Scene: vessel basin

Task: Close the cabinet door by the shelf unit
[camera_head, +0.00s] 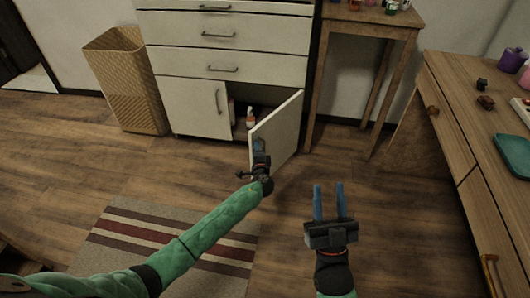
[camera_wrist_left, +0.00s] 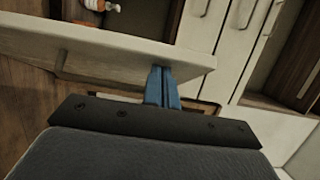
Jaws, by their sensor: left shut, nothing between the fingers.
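The cabinet (camera_head: 222,60) is cream-coloured, with drawers above and two doors below. Its right door (camera_head: 279,128) stands open, swung out toward me, and the dark inside shows with a bottle (camera_head: 250,118) in it. The left door (camera_head: 192,106) is shut. My left gripper (camera_head: 260,145) is shut and empty, close against the open door near its outer edge. In the left wrist view the door (camera_wrist_left: 105,45) crosses the picture and my blue fingertips (camera_wrist_left: 162,88) are together at its edge; contact is hard to tell. My right gripper (camera_head: 329,202) is open and empty above the floor.
A woven basket (camera_head: 128,82) stands left of the cabinet. A tall wooden stand (camera_head: 366,30) is on its right. A wooden desk (camera_head: 480,150) fills the right side. A striped rug (camera_head: 170,240) lies on the floor; the floor before the cabinet is otherwise clear.

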